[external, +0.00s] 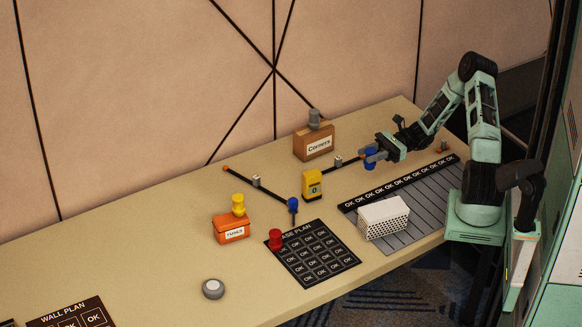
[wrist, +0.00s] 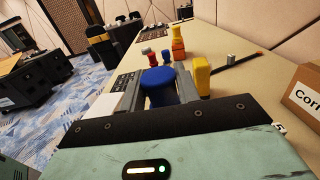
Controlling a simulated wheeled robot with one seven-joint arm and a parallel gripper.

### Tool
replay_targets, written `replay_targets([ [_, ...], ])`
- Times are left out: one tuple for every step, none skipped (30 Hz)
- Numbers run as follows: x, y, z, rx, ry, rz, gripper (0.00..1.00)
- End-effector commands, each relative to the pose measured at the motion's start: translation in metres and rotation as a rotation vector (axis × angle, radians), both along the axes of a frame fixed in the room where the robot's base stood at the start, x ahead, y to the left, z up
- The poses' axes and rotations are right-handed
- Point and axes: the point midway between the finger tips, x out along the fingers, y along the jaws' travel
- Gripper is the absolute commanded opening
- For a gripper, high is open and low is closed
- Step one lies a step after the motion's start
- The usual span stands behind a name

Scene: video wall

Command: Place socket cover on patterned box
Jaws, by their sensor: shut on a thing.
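My gripper (external: 372,150) is at the right part of the table and is shut on a blue round-topped piece (wrist: 158,88), which also shows in the external view (external: 370,162). I cannot tell whether this piece is the socket cover. In the wrist view the blue piece sits between the two grey fingers (wrist: 158,90); its lower part is hidden. A white box with a pattern of small holes (external: 383,218), which fits the patterned box, rests on the grey slatted mat, in front of and apart from my gripper. Its top looks bare.
A cardboard "Corners" box (external: 313,143) with a grey piece on top, a yellow block (external: 312,185), a blue-topped peg (external: 293,205), an orange box (external: 231,230) with a yellow piece, a red piece (external: 275,240) and a grey disc (external: 213,289) stand around.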

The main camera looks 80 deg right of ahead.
Motion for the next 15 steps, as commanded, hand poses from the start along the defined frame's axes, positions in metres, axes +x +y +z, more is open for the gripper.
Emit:
replay_targets([
  [-0.009,0.02,0.02,0.009,0.005,-0.003,0.11],
  [-0.013,0.031,0.024,0.009,0.005,-0.004,0.11],
  [-0.019,0.046,0.03,0.008,0.008,-0.006,0.11],
  [-0.024,0.057,0.034,0.007,0.008,-0.006,0.11],
  [-0.028,0.067,0.039,0.007,0.009,-0.005,0.11],
  [-0.035,0.081,0.045,0.005,0.011,-0.005,0.11],
  [-0.039,0.09,0.049,0.004,0.012,-0.004,0.11],
  [-0.043,0.099,0.053,0.002,0.013,-0.002,0.11],
  [-0.048,0.11,0.059,0.0,0.014,0.002,0.11],
  [-0.052,0.118,0.062,-0.001,0.014,0.005,0.11],
  [-0.055,0.124,0.066,-0.003,0.013,0.007,0.11],
  [-0.059,0.131,0.069,-0.005,0.015,0.01,0.11],
  [-0.061,0.136,0.072,-0.006,0.014,0.011,0.11],
  [-0.063,0.14,0.073,-0.006,0.015,0.012,0.11],
  [-0.065,0.144,0.075,-0.007,0.014,0.014,0.11],
])
